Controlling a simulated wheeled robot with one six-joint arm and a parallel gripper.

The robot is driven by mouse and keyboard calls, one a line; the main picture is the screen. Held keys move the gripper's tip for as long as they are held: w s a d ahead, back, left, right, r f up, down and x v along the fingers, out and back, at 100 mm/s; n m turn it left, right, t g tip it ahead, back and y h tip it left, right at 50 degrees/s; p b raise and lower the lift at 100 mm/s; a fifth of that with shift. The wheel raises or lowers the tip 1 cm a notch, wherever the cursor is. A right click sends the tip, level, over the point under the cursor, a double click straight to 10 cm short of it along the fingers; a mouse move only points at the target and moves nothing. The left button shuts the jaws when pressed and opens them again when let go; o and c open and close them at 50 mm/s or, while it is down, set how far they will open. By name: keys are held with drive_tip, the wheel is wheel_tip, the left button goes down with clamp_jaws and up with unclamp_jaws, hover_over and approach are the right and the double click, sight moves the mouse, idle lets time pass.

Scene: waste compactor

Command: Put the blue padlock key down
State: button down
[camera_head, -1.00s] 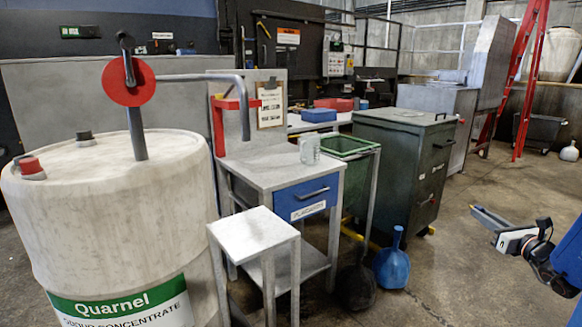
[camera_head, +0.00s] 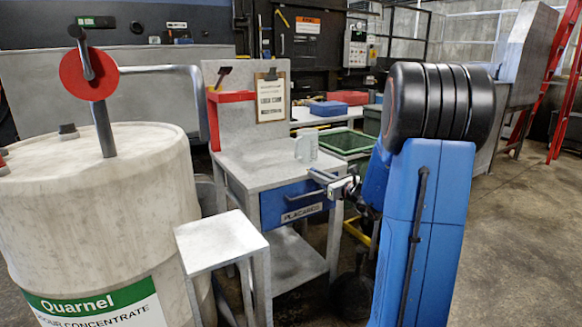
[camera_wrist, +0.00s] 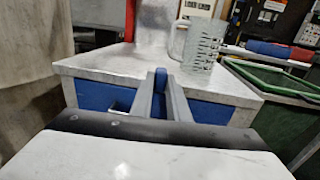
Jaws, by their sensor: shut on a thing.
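My gripper (camera_head: 318,176) is in front of the right part of the small grey workbench (camera_head: 240,167), near its blue drawer (camera_head: 275,207). In the wrist view the fingers of my gripper (camera_wrist: 160,84) are closed together, with a small blue piece (camera_wrist: 160,73) between their tips. It looks like the blue padlock key, but most of it is hidden. The tips point at the bench top (camera_wrist: 110,66), near its front edge. I cannot tell whether they touch it. The key cannot be made out in the head view.
A clear mug (camera_head: 306,147) stands on the bench, right of the tips in the wrist view. A clipboard (camera_head: 270,97) leans behind. A low grey stand (camera_head: 220,242) and a large drum (camera_head: 95,210) are at left. A green bin (camera_head: 345,140) is at right. The bench's left top is clear.

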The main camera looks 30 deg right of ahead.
sight(298, 171)
drive_tip(key=w, duration=0.4)
drive_tip(key=w+a, duration=0.1)
drive_tip(key=w, duration=0.6)
drive_tip(key=shift+w+a, duration=0.4)
drive_tip(key=shift+f, duration=0.1)
drive_tip(key=shift+s+f, duration=0.1)
drive_tip(key=c, duration=1.7)
unclamp_jaws()
